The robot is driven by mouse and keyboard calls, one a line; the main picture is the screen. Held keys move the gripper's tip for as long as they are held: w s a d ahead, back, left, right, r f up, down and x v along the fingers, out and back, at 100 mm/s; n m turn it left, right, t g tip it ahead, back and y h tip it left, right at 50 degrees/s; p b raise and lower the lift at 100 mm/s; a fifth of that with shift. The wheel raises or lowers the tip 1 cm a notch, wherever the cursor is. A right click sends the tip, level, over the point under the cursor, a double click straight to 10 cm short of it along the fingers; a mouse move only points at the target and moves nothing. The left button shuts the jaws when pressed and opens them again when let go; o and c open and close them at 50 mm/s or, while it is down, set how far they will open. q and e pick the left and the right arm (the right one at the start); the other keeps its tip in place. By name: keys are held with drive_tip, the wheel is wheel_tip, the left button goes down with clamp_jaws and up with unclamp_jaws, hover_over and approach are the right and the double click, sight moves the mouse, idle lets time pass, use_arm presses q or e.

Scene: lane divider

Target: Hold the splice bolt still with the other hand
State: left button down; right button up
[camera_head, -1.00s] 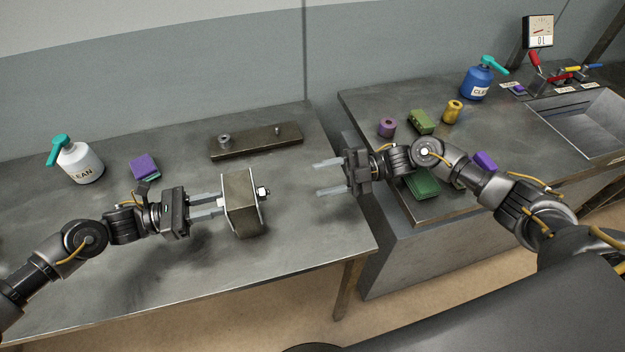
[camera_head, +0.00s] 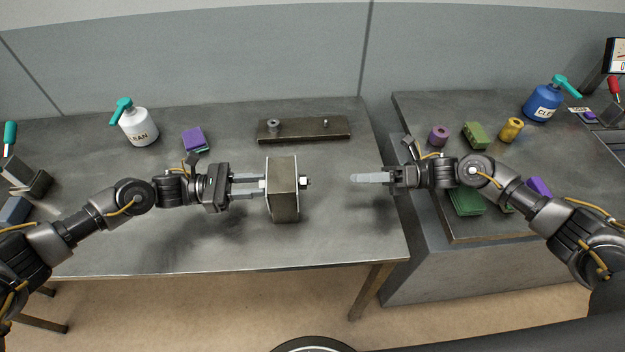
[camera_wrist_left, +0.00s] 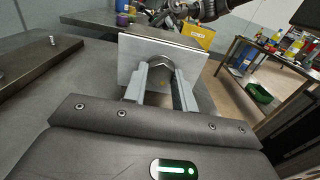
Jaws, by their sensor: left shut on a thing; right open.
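A dark metal block with pale side plates (camera_head: 283,190) stands on the left table. The splice bolt runs through it, with its nut end (camera_head: 305,183) sticking out on the right. My left gripper (camera_head: 262,187) is shut on the bolt's head at the block's left side. In the left wrist view the fingers (camera_wrist_left: 160,88) lie either side of the bolt head (camera_wrist_left: 161,64), against the pale plate (camera_wrist_left: 130,60). My right gripper (camera_head: 356,178) is open and empty, right of the nut and apart from it. Its fingers point left and overlap in this view.
A flat metal bar (camera_head: 303,131) with two posts lies behind the block. A white spray bottle (camera_head: 138,127) and a purple sponge (camera_head: 193,138) stand at back left. The right table holds a blue bottle (camera_head: 543,103), a yellow spool (camera_head: 511,129) and green blocks (camera_head: 466,203). Table between nut and right gripper is clear.

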sight(303, 182)
drive_tip(key=n, duration=0.4)
drive_tip(key=shift+n, duration=0.3)
drive_tip(key=n, duration=0.4)
drive_tip(key=shift+s+a, duration=0.1)
drive_tip(key=shift+a, duration=0.1)
drive_tip(key=a, duration=1.2)
drive_tip(key=c, duration=0.8)
